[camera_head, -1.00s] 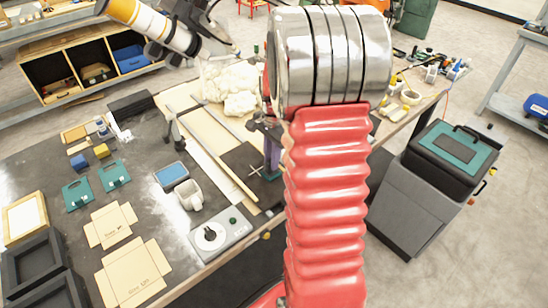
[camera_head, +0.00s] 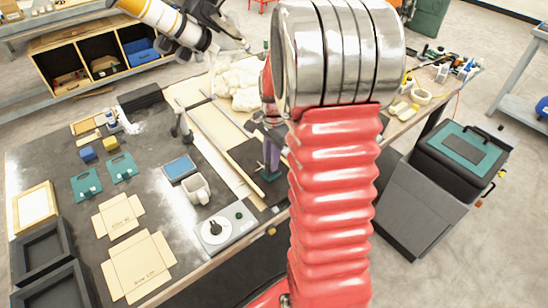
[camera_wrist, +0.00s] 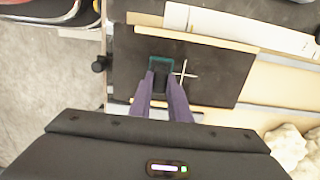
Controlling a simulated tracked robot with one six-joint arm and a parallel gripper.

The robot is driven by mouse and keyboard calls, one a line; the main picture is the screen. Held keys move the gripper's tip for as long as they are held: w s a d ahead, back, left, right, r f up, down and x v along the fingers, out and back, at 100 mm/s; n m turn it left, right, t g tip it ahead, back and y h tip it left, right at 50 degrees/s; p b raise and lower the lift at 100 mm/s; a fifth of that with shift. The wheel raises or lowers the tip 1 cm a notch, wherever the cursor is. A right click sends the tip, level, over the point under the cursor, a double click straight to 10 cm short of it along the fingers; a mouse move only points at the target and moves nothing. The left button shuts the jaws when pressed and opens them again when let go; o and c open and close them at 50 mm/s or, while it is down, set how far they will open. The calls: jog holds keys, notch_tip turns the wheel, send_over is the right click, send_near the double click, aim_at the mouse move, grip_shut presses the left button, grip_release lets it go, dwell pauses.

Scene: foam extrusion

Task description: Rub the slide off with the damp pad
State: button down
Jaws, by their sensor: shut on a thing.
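My gripper (camera_wrist: 160,84) has purple fingers, pointing down and shut on a small dark teal pad (camera_wrist: 160,63). In the head view the gripper (camera_head: 272,160) is beside my red arm sleeve. The pad is over a flat dark plate (camera_wrist: 218,72), which seems to be the slide; I cannot tell whether they touch. A pale cross mark (camera_wrist: 184,75) lies on the plate just right of the pad. In the head view the plate (camera_head: 243,153) lies on the wooden bench part, partly hidden by the gripper and my arm.
White foam lumps (camera_head: 240,78) lie behind. A long pale strip (camera_wrist: 240,28) runs alongside the plate. Flat cardboard (camera_head: 138,264) lies front left.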

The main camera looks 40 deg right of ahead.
jog(key=shift+r, duration=3.5)
jog(key=shift+w, duration=0.1)
